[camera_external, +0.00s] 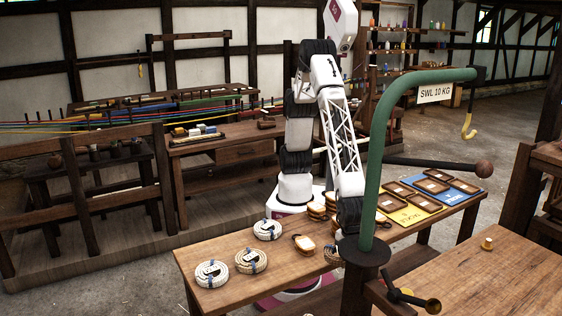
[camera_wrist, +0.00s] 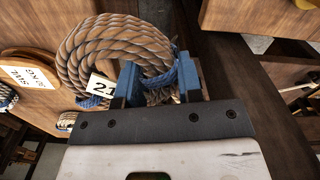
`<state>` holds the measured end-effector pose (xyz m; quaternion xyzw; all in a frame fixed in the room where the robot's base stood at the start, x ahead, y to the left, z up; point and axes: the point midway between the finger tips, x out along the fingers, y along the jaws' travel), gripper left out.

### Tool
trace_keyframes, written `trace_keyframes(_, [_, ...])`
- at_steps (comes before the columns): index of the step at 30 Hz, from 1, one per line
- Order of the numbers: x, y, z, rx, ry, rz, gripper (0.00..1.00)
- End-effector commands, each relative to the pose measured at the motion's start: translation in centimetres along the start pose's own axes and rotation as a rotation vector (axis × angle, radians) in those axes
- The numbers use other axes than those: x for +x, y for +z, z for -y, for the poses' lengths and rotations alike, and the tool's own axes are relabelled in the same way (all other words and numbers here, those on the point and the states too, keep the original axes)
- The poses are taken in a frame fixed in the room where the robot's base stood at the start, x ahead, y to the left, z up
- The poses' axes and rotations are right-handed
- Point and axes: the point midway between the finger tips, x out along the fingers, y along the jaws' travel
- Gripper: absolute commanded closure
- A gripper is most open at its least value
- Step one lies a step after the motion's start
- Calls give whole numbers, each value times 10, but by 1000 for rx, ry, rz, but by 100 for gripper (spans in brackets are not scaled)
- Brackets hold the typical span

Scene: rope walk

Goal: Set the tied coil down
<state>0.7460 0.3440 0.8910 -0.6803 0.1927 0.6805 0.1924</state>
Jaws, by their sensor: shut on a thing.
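In the wrist view, my gripper (camera_wrist: 157,75) is shut on a tied coil (camera_wrist: 112,44) of tan rope. Its blue fingers are on either side of the coil's near part. The coil has blue ties and a white tag with a number, partly covered by a finger. In the external view, part of a coil (camera_external: 333,254) shows beneath my arm's end, beside the green crane post. My fingertips are hidden there. I cannot tell whether the held coil touches the table. Three other tied coils lie flat on the wooden table (camera_external: 205,298): one pale (camera_external: 212,273), one tan (camera_external: 251,260), one whitish (camera_external: 267,229).
A green crane post (camera_external: 372,180) with a yellow hook (camera_external: 468,127) stands in front of my arm. A yellow mat (camera_external: 418,212) and a blue mat (camera_external: 462,186) with brown trays lie to the right. Bare wood shows at the table's front.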

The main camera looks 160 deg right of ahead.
Motion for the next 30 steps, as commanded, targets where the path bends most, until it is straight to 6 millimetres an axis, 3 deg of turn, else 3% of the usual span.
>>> trace_keyframes(3, [5,27,26,-64,-1,-1,100])
trace_keyframes(15, [23,119,97,-272,-1,-1,100])
trace_keyframes(24, [36,194,142,-425,-1,-1,100])
trace_keyframes(30, [44,235,161,-504,0,-1,100])
